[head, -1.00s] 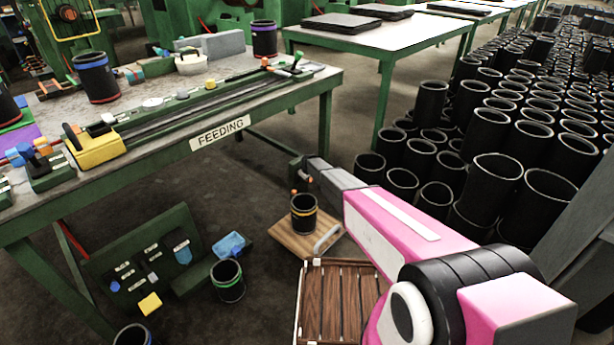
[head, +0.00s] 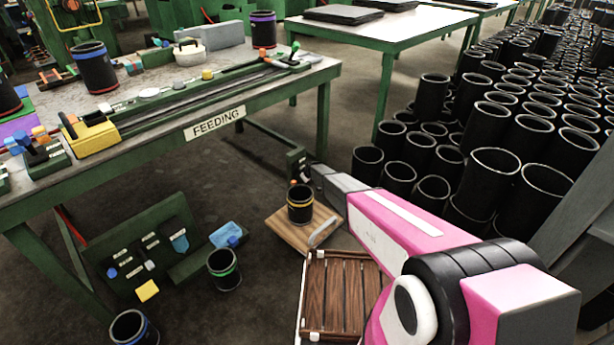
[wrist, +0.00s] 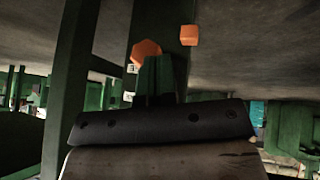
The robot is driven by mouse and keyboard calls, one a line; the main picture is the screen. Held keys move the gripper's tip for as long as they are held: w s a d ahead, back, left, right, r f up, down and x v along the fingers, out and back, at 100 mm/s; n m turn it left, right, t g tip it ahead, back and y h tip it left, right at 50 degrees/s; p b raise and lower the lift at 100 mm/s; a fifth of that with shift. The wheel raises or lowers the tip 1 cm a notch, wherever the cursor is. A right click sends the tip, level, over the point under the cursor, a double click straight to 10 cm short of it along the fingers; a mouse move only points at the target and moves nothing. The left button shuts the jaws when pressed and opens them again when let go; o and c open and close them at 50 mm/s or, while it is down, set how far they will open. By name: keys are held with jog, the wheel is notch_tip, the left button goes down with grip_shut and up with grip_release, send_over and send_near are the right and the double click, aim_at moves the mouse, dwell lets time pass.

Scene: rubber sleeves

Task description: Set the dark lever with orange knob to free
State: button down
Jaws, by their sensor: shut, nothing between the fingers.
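A dark unit (head: 297,160) with pale labels stands low beyond the feeding table's right end. Small orange parts (head: 293,182) show just below it. In the wrist view, an orange faceted knob (wrist: 147,50) and an orange block (wrist: 188,35) show ahead, near a dark green upright. I cannot tell which orange part belongs to the lever, or its setting. My gripper (head: 309,174) is shut and empty, close to the unit's lower right; contact is unclear. On the table's left end, another dark lever unit has orange (head: 40,131) and blue knobs.
A slatted wooden crate (head: 340,295) is nearer. Many black sleeves (head: 495,175) crowd the right. The feeding table (head: 270,108) lies to the left.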

jog(key=shift+f, duration=0.4)
jog(key=shift+r, duration=0.8)
jog(key=shift+s, duration=0.1)
jog(key=s+d+r, duration=0.5)
jog(key=s+r, duration=0.1)
jog(key=s, duration=0.4)
jog(key=shift+s, duration=0.25)
